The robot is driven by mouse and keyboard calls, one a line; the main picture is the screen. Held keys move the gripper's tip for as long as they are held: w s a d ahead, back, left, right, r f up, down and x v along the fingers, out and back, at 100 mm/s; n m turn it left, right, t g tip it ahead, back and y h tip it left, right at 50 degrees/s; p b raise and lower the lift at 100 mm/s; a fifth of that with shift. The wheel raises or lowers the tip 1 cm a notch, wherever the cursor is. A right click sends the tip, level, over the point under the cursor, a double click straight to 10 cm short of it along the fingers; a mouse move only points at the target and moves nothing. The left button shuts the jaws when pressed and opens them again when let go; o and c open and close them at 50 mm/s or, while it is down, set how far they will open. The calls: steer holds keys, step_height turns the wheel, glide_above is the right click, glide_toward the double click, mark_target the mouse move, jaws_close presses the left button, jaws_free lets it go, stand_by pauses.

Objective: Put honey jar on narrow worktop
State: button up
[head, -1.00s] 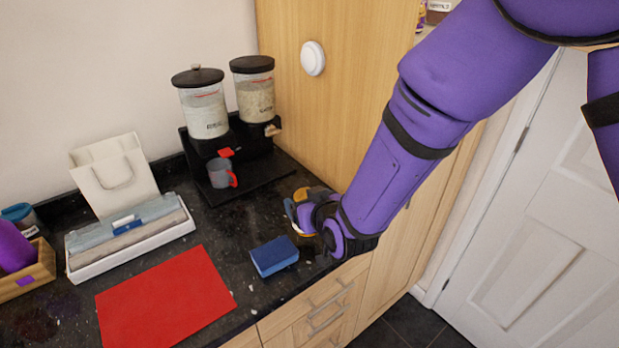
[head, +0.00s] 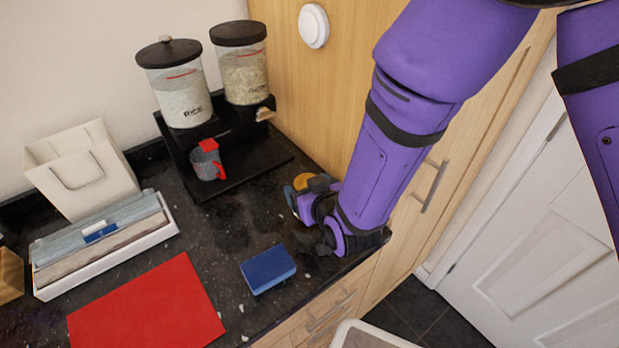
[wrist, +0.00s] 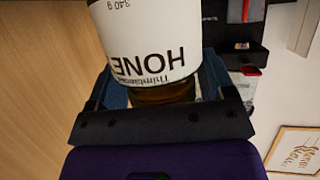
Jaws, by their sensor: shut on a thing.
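My gripper (head: 312,196) is shut on the honey jar (wrist: 153,42), which fills the top of the wrist view with its white label upside down and amber honey showing below it. In the head view only the jar's orange-yellow top (head: 301,181) shows past my gripper. The black speckled granite worktop (head: 228,225) runs along the wall. My gripper is over its right end, close to the wooden cabinet. My gripper hides the jar's base, so I cannot tell whether it touches the worktop.
A blue sponge (head: 268,269) and red mat (head: 150,312) lie in front. The cereal dispenser (head: 240,150) and grey mug (head: 207,165) stand behind. The tall cabinet (head: 330,100) bounds the right.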

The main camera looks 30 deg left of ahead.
steer(key=shift+f, duration=0.2)
steer(key=shift+f, duration=0.1)
steer(key=o, duration=1.4)
steer(key=shift+f, duration=0.1)
steer(key=shift+c, duration=0.2)
